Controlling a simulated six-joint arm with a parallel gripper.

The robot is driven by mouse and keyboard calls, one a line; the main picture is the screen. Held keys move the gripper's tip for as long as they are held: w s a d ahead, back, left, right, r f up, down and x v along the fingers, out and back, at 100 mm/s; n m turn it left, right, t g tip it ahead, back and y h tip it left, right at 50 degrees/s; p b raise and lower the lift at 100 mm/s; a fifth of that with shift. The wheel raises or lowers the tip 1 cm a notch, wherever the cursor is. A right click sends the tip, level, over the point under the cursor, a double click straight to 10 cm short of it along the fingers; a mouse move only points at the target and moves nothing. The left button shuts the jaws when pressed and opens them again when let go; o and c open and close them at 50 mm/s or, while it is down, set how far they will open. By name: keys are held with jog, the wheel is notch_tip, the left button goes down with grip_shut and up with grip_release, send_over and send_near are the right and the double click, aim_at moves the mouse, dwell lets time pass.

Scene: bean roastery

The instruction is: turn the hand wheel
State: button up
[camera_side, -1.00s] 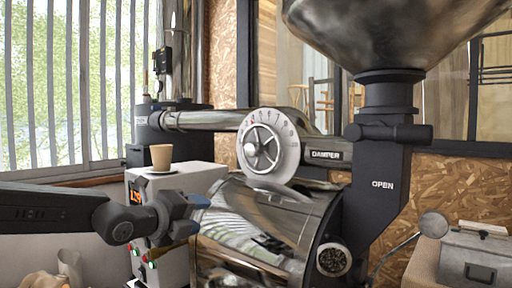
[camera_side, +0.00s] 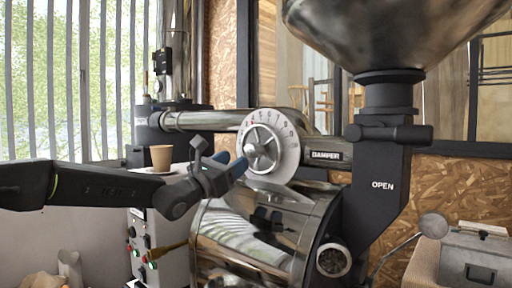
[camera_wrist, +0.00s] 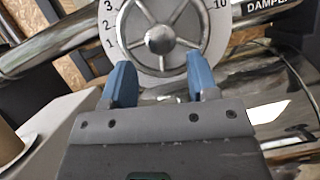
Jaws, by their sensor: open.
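The hand wheel (camera_side: 262,150) is a silver spoked wheel with a round hub, set on a white numbered dial (camera_side: 287,141) beside the DAMPER label. It also shows in the wrist view (camera_wrist: 160,40), at the top middle, with the dial numbers around it. My gripper (camera_side: 232,163) is just left of the wheel's lower left side in the side view. In the wrist view my gripper (camera_wrist: 158,80) has two blue fingers, apart and empty, pointing at the wheel's lower part. The fingertips overlap the wheel's lower edge in the picture; I cannot tell whether they touch it.
The shiny roaster drum (camera_side: 262,232) lies below the dial. A paper cup (camera_side: 161,157) stands on the white control cabinet behind my arm. A black chute (camera_side: 381,187) marked OPEN stands at the right, with a metal box (camera_side: 478,258) further right.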

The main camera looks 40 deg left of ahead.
aim_at(249, 151)
jog(key=x, duration=0.9)
jog(key=shift+w, duration=0.1)
jog(key=c, duration=1)
jog(key=shift+n+y, duration=0.4)
jog(key=shift+n, duration=0.2)
jog(key=n+y, duration=0.2)
jog(key=n, duration=0.2)
jog(key=shift+a, duration=0.15)
jog(key=shift+a+f+n+g+y, duration=0.15)
jog(key=shift+n+y, duration=0.5)
jog(key=shift+n, duration=0.65)
jog(key=shift+r+n+g+y, duration=0.1)
jog(key=shift+n+g+y, duration=0.15)
jog(key=shift+n+y, duration=0.75)
jog(key=shift+n, duration=0.5)
